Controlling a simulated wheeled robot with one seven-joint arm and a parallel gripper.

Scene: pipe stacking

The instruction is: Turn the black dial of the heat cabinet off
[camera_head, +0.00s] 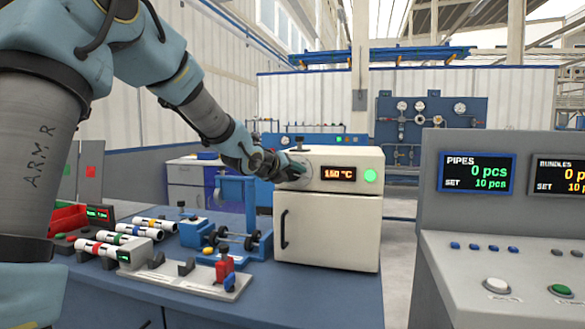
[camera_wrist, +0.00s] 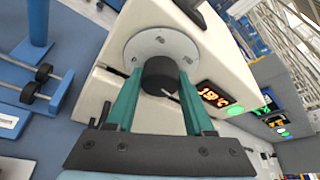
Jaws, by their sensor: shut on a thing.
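The heat cabinet (camera_head: 328,230) is a cream box on the blue bench, with its door closed and a dark handle on the door's left. Its display (camera_head: 338,173) glows orange and seems to read 150 °C, with a green lamp to its right. The black dial (camera_wrist: 161,76) sits on a pale round plate at the cabinet's upper left, with a light mark on its lower right. My gripper (camera_wrist: 158,84) has its green fingers on either side of the dial and is shut on it. In the head view my gripper (camera_head: 291,170) hides the dial.
A blue stand with black rollers (camera_head: 236,238) is left of the cabinet. Several banded pipes (camera_head: 125,235) lie further left on the bench. A grey console (camera_head: 510,200) with two displays stands at right, with a gap between it and the cabinet.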

